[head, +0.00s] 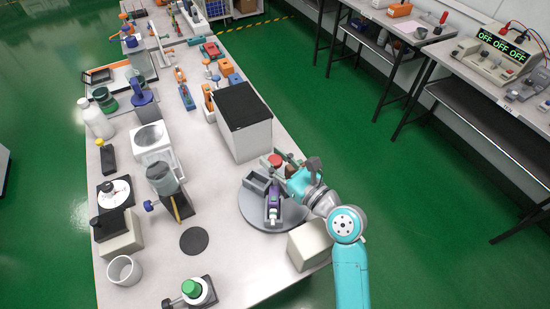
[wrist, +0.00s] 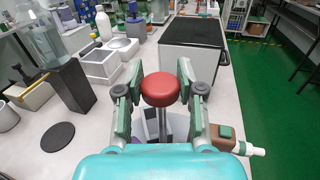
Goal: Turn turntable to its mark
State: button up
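The turntable (head: 250,213) is a round grey disc on the right side of the long bench in the head view. A purple-and-white handheld tester (head: 273,207) and a small dark grey open tray (head: 256,183) are on it. A red round knob (wrist: 161,89) stands on a grey post in the wrist view; it also shows in the head view (head: 275,160). My gripper (wrist: 161,75) is open, with one finger on each side of the knob. Any contact with the knob is unclear. My arm hides part of the disc, and I cannot make out the mark.
A white box with a black top (head: 243,118) stands just behind the turntable. A beige block (head: 309,245) is near its front right. A flat dark disc (head: 194,240) lies to the left. Stands and containers fill the bench's left side.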

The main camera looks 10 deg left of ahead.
grip_shut()
jog(key=shift+n+g+y, duration=0.4)
jog(key=shift+g, duration=0.1)
jog(key=shift+n+g+y, duration=0.9)
jog(key=shift+n+g, duration=0.2)
jog(key=shift+g, duration=0.4)
jog(key=shift+n+g+y, duration=0.5)
jog(key=shift+n+g, duration=0.4)
jog(key=shift+g, duration=0.4)
jog(key=shift+n+g+y, duration=0.3)
jog(key=shift+n+g, duration=0.4)
jog(key=shift+g, duration=0.3)
jog(key=o, duration=0.8)
grip_release()
